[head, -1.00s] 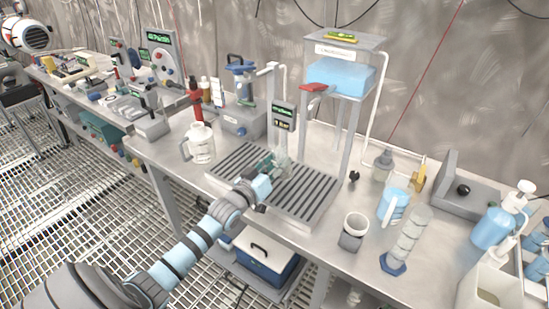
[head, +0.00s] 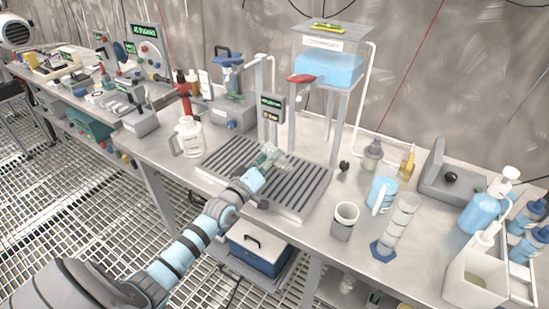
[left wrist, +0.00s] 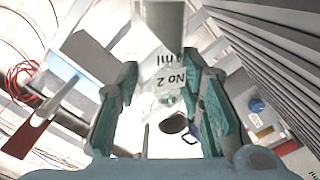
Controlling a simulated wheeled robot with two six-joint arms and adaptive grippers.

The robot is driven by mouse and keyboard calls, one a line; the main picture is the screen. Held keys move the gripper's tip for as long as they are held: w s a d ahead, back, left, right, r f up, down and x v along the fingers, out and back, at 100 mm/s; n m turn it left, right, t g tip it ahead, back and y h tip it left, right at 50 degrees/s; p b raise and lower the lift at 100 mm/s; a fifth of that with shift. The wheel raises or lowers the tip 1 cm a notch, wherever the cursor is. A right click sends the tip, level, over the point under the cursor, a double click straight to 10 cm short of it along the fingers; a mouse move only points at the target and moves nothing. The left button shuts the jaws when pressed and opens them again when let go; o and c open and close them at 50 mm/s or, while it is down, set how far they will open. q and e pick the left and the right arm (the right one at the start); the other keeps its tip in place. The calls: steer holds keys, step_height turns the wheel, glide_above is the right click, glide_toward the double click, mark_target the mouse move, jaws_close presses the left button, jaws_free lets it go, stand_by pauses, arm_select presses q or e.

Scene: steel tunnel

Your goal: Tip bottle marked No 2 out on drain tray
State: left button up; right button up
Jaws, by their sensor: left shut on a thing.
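The clear bottle marked No 2 (head: 279,158) is in my left gripper (head: 263,169), above the drain tray. In the left wrist view its white label reading No 2 (left wrist: 172,82) appears upside down between the two green finger pads of my left gripper (left wrist: 165,108). The bottle looks tilted in the head view, but its mouth and any liquid in it are too small to make out. The drain tray (head: 296,196) is a grey slatted tray on the steel bench. My right gripper is not in view.
A tap stand with a display (head: 271,110) and a raised blue water tank (head: 330,69) stand behind the tray. A clear jug (head: 189,138) is left of it. A grey-white cup (head: 344,218), blue mug (head: 381,194) and measuring cylinder (head: 398,225) stand to the right.

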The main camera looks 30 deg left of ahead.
arm_select(q)
steer(key=shift+f+n, duration=0.1)
steer(key=shift+n, duration=0.3)
steer(key=shift+f+n+b, duration=0.3)
steer(key=shift+n, duration=0.8)
steer(key=shift+f+n+b, duration=0.35)
steer(key=shift+f+n, duration=0.05)
steer(key=shift+n, duration=0.3)
steer(key=shift+f+n, duration=0.15)
steer(key=shift+n, duration=0.35)
steer(key=shift+a+f+n+b, duration=0.2)
steer(key=shift+f+n+b, duration=0.5)
steer(key=shift+n, duration=0.4)
steer(key=shift+r, duration=0.1)
